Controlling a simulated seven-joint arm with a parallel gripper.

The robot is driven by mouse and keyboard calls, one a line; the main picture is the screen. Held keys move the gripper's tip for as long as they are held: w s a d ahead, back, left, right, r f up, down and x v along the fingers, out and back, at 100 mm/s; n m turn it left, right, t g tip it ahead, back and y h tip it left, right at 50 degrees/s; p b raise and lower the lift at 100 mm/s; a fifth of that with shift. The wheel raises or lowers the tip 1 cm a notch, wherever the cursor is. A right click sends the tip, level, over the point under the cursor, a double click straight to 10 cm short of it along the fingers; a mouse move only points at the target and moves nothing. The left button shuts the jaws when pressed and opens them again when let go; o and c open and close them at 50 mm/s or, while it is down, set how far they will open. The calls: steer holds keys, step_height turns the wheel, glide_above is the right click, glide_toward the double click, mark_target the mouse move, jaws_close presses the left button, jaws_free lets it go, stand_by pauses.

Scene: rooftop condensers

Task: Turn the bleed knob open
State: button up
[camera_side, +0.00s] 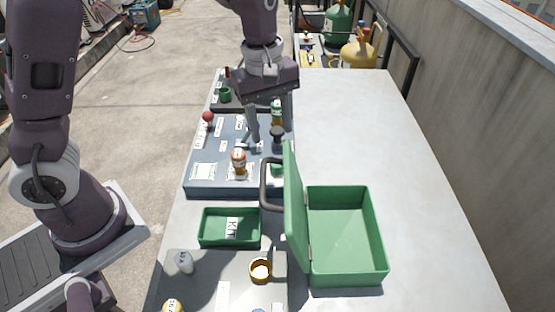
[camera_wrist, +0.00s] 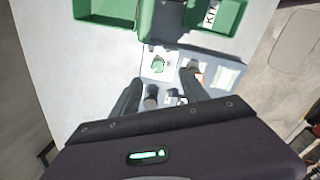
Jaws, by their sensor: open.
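A blue-grey panel (camera_side: 215,182) on the table carries several knobs with small labels that I cannot read, so I cannot tell which is the bleed knob. A dark knob (camera_side: 277,133) stands at its right side; it also shows in the wrist view (camera_wrist: 151,102). A green knob sits on a white plate near the panel's edge in the wrist view (camera_wrist: 158,65), partly hidden behind the box lid in the side view. An orange-brown knob (camera_side: 238,158) is left of it. My gripper (camera_side: 271,136) is open above the panel, its fingers apart, with nothing visibly held.
An open green box (camera_side: 376,250) stands in front, its lid (camera_side: 294,210) upright close to the panel. A green tray (camera_side: 204,238) and an orange-rimmed cup (camera_side: 260,279) are nearby. A red ball-topped lever (camera_side: 208,117) stands at the panel's left. The table's right side (camera_side: 400,150) is clear.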

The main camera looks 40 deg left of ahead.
steer(key=n, duration=0.2)
glide_above(278, 164)
steer(key=shift+g+y, duration=0.3)
step_height(278, 164, down, 4)
steer(key=shift+f, duration=0.25)
step_height(278, 164, down, 7)
steer(key=shift+a+f, duration=0.1)
jaws_close()
